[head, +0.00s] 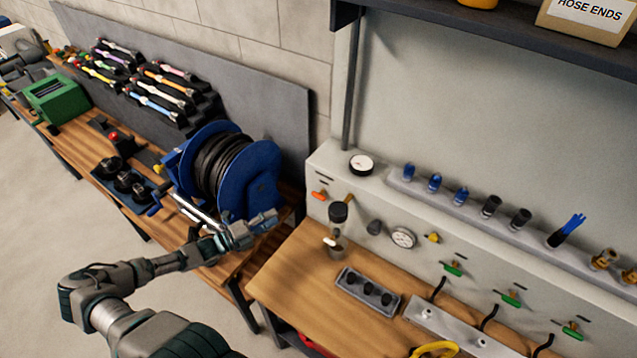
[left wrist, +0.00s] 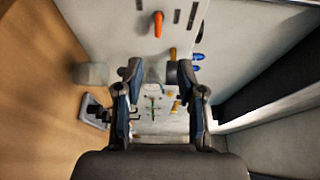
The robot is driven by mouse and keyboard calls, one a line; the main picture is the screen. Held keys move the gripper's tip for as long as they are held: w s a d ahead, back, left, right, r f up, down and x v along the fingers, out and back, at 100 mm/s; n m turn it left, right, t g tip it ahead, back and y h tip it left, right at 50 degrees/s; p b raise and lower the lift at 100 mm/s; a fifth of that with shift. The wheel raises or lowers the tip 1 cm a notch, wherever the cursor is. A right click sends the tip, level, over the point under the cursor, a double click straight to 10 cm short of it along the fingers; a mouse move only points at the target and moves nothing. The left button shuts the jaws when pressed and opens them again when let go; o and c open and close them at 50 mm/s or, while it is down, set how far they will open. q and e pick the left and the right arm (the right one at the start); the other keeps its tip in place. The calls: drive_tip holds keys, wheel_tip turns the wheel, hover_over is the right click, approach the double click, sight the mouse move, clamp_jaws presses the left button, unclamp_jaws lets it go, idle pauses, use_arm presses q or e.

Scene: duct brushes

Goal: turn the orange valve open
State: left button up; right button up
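The orange valve (head: 319,196) is a small lever handle on the left end of the light grey panel, above the wooden bench. It also shows near the top of the left wrist view (left wrist: 158,24), beyond my fingertips. My left gripper (head: 268,219) is in front of the blue hose reel, left of the valve and apart from it. In the left wrist view my left gripper (left wrist: 158,73) has its two fingers spread, with no object held between them. My right gripper is in neither view.
A blue hose reel (head: 262,178) stands just behind my left gripper. Right of the valve are a dark-capped clear filter (head: 338,225), a round gauge (head: 403,238) and several green-handled valves (head: 453,268).

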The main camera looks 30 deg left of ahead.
use_arm(q)
drive_tip(key=b, duration=0.2)
approach(318, 194)
drive_tip(key=x, duration=0.9)
drive_tip(key=shift+s+d+f, duration=0.15)
drive_tip(key=shift+d+f, duration=0.15)
drive_tip(key=shift+w+d+f+p, duration=0.1)
drive_tip(key=shift+w+d+p, duration=0.15)
drive_tip(key=shift+w, duration=0.3)
drive_tip(key=shift+a, duration=0.25)
drive_tip(key=shift+a+f, duration=0.1)
drive_tip(key=c, duration=0.6)
drive_tip(key=shift+s, duration=0.1)
clamp_jaws()
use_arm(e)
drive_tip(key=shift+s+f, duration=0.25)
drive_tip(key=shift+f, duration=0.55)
